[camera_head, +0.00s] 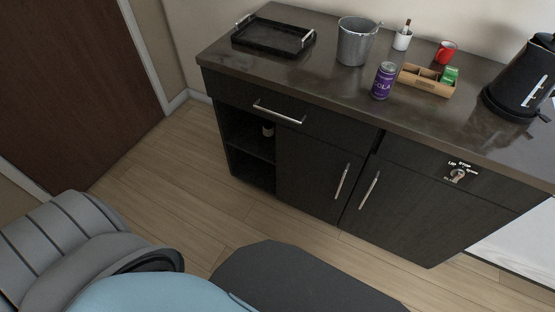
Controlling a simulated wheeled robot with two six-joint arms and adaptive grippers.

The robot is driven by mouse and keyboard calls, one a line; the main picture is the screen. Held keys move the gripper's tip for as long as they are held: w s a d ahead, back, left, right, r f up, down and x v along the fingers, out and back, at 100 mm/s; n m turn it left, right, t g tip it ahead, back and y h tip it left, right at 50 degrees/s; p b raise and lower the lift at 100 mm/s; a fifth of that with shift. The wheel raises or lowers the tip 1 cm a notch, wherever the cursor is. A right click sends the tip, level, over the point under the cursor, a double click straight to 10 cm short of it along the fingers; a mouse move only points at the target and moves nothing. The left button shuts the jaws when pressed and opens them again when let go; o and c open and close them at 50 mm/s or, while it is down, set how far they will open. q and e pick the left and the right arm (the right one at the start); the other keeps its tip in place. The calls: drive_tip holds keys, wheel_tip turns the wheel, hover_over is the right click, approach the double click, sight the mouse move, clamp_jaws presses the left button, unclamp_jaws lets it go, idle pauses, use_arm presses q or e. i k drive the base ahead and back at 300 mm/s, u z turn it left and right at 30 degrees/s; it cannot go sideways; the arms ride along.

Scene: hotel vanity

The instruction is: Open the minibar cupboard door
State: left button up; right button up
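A dark vanity cabinet holds two closed cupboard doors side by side. The left door (305,171) has a slanting silver handle (342,182) near its right edge. The right door (420,205) has a silver handle (369,190) near its left edge. The two handles are close together. No label shows which door is the minibar cupboard. Both doors look flush with the cabinet front. Neither of my grippers is in view.
A closed drawer (315,124) and an open shelf niche (250,153) are at the left. A key switch (457,174) sits above the right door. The countertop (335,84) carries a tray, bucket, purple can (383,81), wooden organizer and kettle (520,80).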

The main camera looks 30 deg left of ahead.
sight(317, 178)
drive_tip(key=u, duration=1.1)
drive_tip(key=k, duration=1.15)
drive_tip(key=z, duration=0.8)
drive_tip(key=i, duration=1)
drive_tip(key=z, duration=0.9)
